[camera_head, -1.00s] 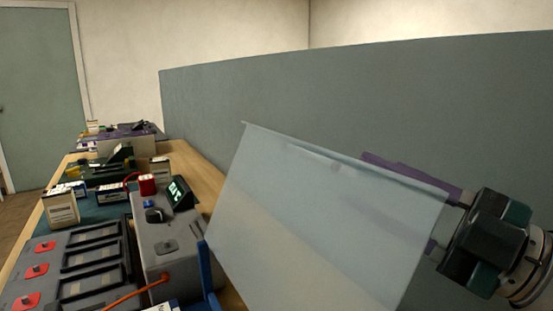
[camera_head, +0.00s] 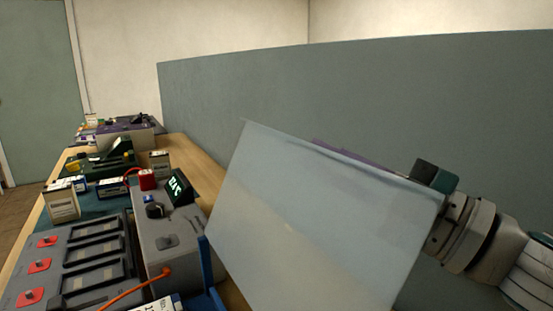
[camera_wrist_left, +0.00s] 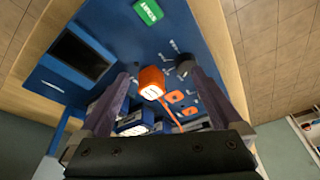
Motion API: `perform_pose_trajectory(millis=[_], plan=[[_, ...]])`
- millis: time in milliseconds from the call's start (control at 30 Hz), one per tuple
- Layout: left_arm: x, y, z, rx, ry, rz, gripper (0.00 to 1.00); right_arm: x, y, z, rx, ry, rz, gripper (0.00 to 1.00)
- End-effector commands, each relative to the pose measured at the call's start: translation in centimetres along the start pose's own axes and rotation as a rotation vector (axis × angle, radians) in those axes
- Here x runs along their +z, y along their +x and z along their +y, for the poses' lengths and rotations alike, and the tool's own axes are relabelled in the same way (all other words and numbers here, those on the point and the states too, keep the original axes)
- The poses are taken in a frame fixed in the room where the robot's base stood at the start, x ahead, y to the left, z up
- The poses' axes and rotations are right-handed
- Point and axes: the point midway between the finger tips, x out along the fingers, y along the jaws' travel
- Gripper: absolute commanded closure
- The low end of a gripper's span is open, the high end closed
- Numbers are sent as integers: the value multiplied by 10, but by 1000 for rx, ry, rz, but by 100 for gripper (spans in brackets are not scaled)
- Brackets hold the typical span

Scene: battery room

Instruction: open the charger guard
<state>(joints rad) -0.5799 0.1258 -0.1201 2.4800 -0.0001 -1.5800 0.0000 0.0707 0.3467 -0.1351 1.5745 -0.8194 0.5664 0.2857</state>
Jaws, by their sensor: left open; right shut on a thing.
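The charger guard (camera_head: 320,220) is a large translucent pale panel in the head view. It stands tilted, raised to the right of the grey charger (camera_head: 165,240), which has a dark knob and a lit display. My right gripper (camera_head: 345,153) reaches in from the right. Its purple finger shows along the panel's upper edge, and most of the jaw is hidden behind the panel. It is shut, apparently on the guard. My left gripper (camera_wrist_left: 160,82) is open in the left wrist view, its dark fingers apart over a blue surface with an orange cap.
A battery tray (camera_head: 75,260) with red terminals lies left of the charger, with an orange cable between. A blue upright part (camera_head: 208,270) stands near the panel's lower left. Boxes and devices crowd the bench behind. A grey partition (camera_head: 350,100) runs behind the guard.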

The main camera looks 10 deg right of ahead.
Motion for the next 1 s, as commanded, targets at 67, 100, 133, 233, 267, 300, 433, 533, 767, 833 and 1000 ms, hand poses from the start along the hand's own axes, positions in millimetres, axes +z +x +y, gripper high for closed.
perform_pose_trajectory(millis=[67, 100, 133, 233, 267, 300, 433, 533, 767, 833, 1000], plan=[[0, 0, 0, 0, 0, 0, 0, 0, 0, 0, 0, 0, 0, 100], [0, 0, 0, 0, 0, 0, 0, 0, 0, 0, 0, 0, 0, 100], [0, 0, 0, 1, -1, 0, 0, 0, 0, 0, 0, 0, 0, 100], [0, 0, 1, 2, -2, 0, 0, 0, 0, 0, 0, 0, 0, 100], [0, 0, 1, 2, -3, 0, 0, 0, 0, 0, 0, 0, 0, 100], [0, 0, 1, 3, -4, 0, 0, 0, 0, 0, 0, 0, 0, 100], [0, 0, 2, 6, -8, 0, 0, 0, 0, 0, 0, 0, 0, 100], [0, 0, 3, 8, -10, 1, 0, 0, 0, 0, 0, 0, 0, 100], [0, 0, 3, 8, -10, 1, 0, 0, 0, 0, 0, 0, 0, 100], [0, 0, 3, 8, -10, 1, 0, 0, 0, 0, 0, 0, 0, 100], [0, 0, 2, 7, -8, 1, 0, 0, 0, 0, 0, 0, 0, 100]])
